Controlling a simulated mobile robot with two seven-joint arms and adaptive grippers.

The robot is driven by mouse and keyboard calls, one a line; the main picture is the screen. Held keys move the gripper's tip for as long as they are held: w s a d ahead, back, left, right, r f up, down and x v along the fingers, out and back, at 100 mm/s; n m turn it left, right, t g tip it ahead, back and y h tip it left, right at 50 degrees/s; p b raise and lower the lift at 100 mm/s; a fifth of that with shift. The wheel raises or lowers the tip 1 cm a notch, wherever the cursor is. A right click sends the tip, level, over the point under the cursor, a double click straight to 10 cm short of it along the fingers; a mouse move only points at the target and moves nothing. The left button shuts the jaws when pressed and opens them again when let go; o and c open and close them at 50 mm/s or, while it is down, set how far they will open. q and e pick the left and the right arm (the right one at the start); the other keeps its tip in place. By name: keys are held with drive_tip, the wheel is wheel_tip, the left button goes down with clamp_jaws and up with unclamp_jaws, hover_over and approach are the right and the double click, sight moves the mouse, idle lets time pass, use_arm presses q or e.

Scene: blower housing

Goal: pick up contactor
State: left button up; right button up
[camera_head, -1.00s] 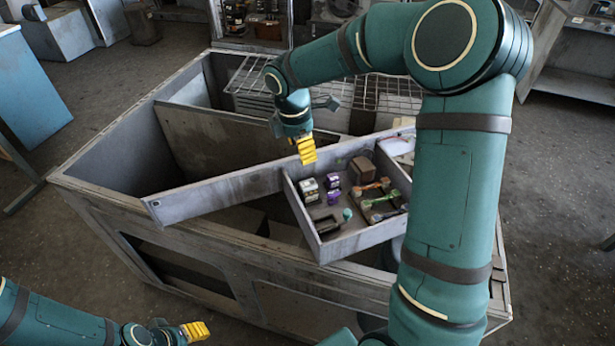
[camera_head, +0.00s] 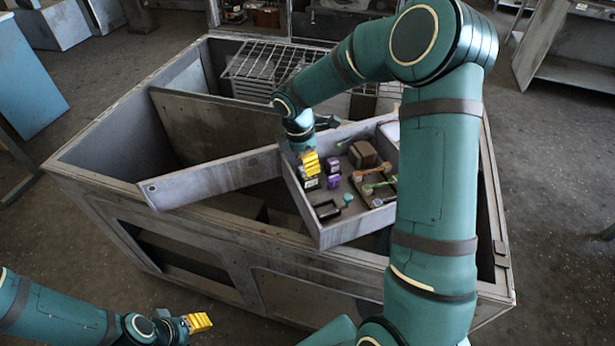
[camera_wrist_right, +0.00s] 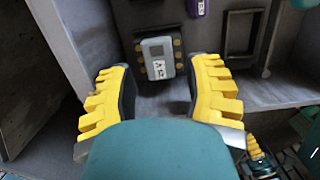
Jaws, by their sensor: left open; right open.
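The contactor is most likely the small grey block with brass-coloured terminals and a white label (camera_wrist_right: 157,58) in the wrist view. It sits in the tray (camera_head: 318,237), against its wall. In the head view it is partly hidden below my right gripper (camera_head: 310,164). My right gripper (camera_wrist_right: 160,92) is open and points down into the tray. In the wrist view the block lies ahead of and between the two yellow fingers, with a gap on each side; contact is not visible. My left gripper (camera_head: 200,322) is open and empty, low at the left, outside the housing.
The tray also holds purple blocks (camera_head: 333,182), a brown block (camera_head: 363,154), a black handle-shaped part (camera_head: 327,210) and coloured tool-like parts. A long metal panel (camera_head: 215,180) joins the tray's left side. The tray lies across the large open grey housing (camera_head: 240,237). A wire rack (camera_head: 262,65) is behind.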

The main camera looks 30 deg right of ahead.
drive_tip(key=f, duration=0.3)
drive_tip(key=shift+d+f, duration=0.1)
drive_tip(key=shift+d, duration=0.1)
drive_tip(key=c, duration=0.9)
drive_tip(key=shift+o, duration=0.2)
